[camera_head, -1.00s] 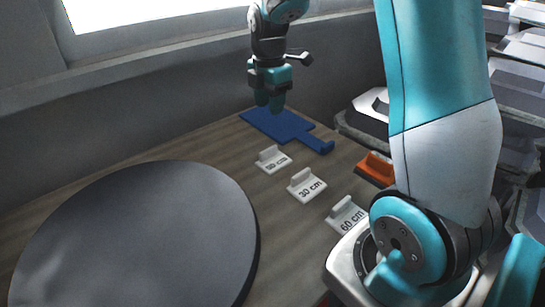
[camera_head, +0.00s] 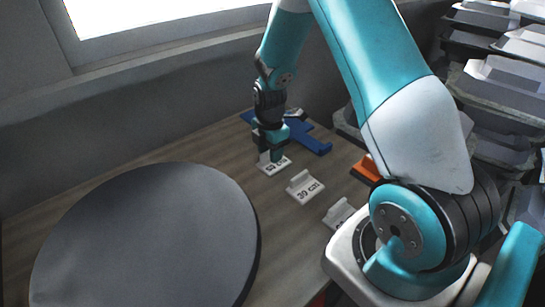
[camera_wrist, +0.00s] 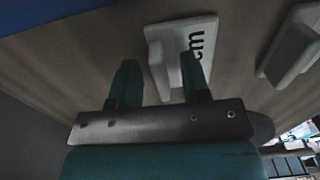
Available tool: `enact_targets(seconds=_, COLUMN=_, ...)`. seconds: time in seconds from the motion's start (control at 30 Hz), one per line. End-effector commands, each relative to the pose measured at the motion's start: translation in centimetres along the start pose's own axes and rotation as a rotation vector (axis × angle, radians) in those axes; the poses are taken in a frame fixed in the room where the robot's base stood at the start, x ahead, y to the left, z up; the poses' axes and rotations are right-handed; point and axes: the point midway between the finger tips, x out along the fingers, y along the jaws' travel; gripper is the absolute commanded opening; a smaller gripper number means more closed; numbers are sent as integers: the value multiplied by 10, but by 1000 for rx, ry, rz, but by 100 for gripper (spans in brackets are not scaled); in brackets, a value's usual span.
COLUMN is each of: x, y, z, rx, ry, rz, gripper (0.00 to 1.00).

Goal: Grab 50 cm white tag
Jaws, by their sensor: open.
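The far white tag (camera_head: 284,164) lies on the wooden table, with its upright grip ridge at the back. Its label is partly covered by my gripper; in the wrist view the tag (camera_wrist: 207,28) shows only "cm". My gripper (camera_head: 271,157) is down at this tag, pointing at the table. In the wrist view my gripper (camera_wrist: 159,78) is open, with the tag's ridge showing between its two fingers. The right finger overlaps the tag's plate, and the ridge looks nearer to that finger. I cannot tell whether either finger touches it.
A white 30 cm tag (camera_head: 304,187) lies close by, then another white tag (camera_head: 339,213) partly behind my arm. A blue piece (camera_head: 315,143) lies behind my gripper. An orange piece (camera_head: 366,168) is at right. A large grey disc (camera_head: 145,240) fills the table's left.

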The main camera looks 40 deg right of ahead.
Motion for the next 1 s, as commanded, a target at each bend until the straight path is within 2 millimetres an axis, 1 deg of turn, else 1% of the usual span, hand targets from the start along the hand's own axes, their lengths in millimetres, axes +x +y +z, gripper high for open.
enact_targets(seconds=0.17, x=1, y=0, z=0, rx=0, ry=0, rz=1, gripper=43)
enact_targets(seconds=0.2, x=1, y=0, z=0, rx=0, ry=0, rz=1, gripper=40)
enact_targets(seconds=0.37, x=1, y=0, z=0, rx=0, ry=0, rz=1, gripper=4)
enact_targets(seconds=0.4, x=0, y=0, z=0, rx=0, ry=0, rz=1, gripper=0)
enact_targets(seconds=0.77, x=-2, y=1, z=0, rx=0, ry=-1, rz=2, gripper=0)
enact_targets(seconds=0.87, x=-8, y=1, z=0, rx=0, ry=-1, rz=5, gripper=0)
enact_targets(seconds=0.97, x=-19, y=2, z=0, rx=0, ry=-2, rz=7, gripper=0)
enact_targets(seconds=1.0, x=-27, y=2, z=0, rx=0, ry=-2, rz=8, gripper=0)
